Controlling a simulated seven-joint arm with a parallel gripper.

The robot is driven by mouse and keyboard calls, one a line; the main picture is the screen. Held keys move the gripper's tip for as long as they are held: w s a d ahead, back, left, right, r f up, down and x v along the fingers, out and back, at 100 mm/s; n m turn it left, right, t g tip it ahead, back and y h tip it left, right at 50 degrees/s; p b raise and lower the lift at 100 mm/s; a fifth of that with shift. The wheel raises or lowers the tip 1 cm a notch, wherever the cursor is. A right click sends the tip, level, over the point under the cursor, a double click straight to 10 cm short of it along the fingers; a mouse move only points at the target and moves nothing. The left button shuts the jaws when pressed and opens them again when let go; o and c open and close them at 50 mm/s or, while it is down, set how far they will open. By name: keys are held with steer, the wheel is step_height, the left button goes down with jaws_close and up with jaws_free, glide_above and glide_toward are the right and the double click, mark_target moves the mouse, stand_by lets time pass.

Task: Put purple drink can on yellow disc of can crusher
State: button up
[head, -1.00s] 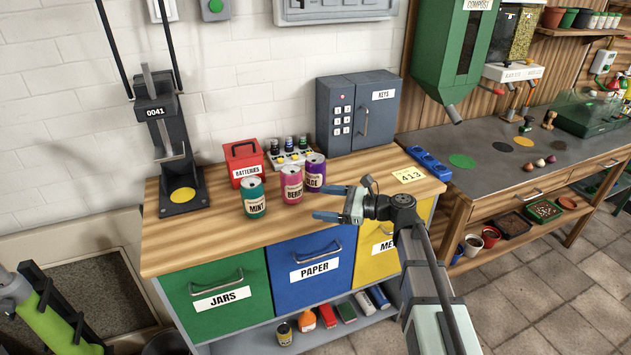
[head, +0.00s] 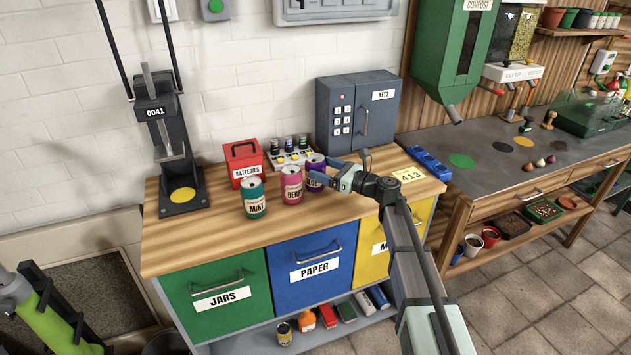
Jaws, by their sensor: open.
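The purple drink can (head: 316,163) stands upright on the wooden worktop, rightmost in a row of cans. My gripper (head: 325,172) is open at the purple can from the right, with its fingers at the can's sides. The fingers hide part of the can and its label, and I cannot tell whether they touch it. The can crusher (head: 160,130) stands at the worktop's left end. Its yellow disc (head: 182,195) lies bare on the base.
A pink can (head: 292,185) stands close left of the purple one, and a green can (head: 254,198) stands further left. Behind are a red battery box (head: 245,162), a small bottle rack (head: 290,153) and a grey key cabinet (head: 357,112). Worktop between green can and crusher is clear.

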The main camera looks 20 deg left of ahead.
steer(key=shift+w+a+f, duration=0.1)
steer(key=shift+w+a, duration=0.1)
steer(key=shift+a, duration=0.7)
steer(key=shift+w+a+f, duration=0.1)
steer(key=shift+w+a, duration=0.05)
steer(key=shift+a, duration=0.7)
steer(key=shift+w+a, duration=0.2)
steer(key=shift+a, duration=0.7)
steer(key=c, duration=1.1)
steer(key=shift+r, duration=0.1)
